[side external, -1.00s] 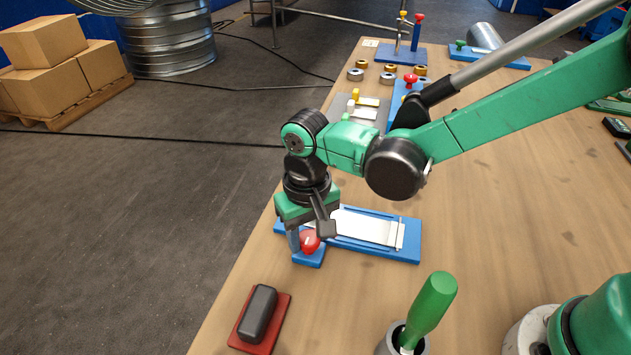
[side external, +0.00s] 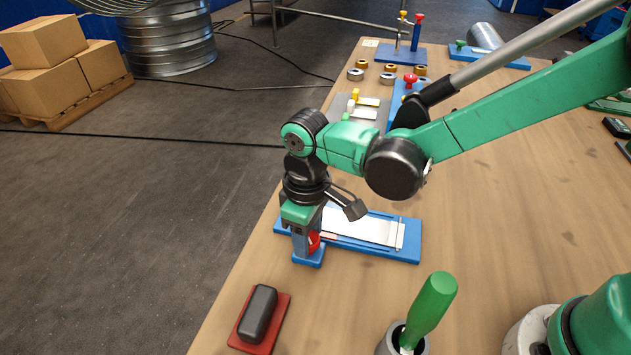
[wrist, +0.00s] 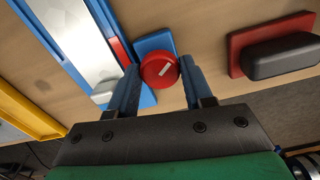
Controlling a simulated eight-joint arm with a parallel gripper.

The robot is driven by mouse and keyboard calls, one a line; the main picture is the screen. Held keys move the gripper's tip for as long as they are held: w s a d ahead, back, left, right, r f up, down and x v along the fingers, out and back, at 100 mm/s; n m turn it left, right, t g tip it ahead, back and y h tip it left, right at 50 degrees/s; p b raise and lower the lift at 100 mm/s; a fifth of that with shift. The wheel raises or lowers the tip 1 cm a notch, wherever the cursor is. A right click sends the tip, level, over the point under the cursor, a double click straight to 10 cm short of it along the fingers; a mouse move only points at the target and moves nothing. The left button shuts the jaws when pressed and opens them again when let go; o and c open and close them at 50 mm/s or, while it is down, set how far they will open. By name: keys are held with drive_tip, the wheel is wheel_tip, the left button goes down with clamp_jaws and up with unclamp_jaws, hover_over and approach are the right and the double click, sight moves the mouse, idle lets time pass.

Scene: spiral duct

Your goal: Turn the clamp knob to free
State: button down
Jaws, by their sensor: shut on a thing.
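The clamp knob is a round red knob (wrist: 159,69) with a white mark on its top. It sits at the near end of a blue fixture (side external: 408,243) on the table. A silver-white strip (side external: 365,226) lies along the fixture. My gripper (wrist: 158,84) points down over the knob, with one blue finger on each side of it, and is shut on it. In the side view my gripper (side external: 306,252) hides much of the knob; a red part (side external: 314,241) shows beside a finger. The white mark lies at a slant in the wrist view.
A dark block on a red base (side external: 262,314) stands near the front left table edge. A green-handled tool (side external: 432,305) stands in a grey cup to the right. More blue fixtures and metal rings (side external: 356,75) are at the back. Bare table lies right of the fixture.

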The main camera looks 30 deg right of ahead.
drive_tip(key=n, duration=0.5)
drive_tip(key=shift+n, duration=0.3)
drive_tip(key=n, duration=0.5)
idle(0.4)
drive_tip(key=shift+c, duration=1.7)
unclamp_jaws()
drive_tip(key=shift+r, duration=2.8)
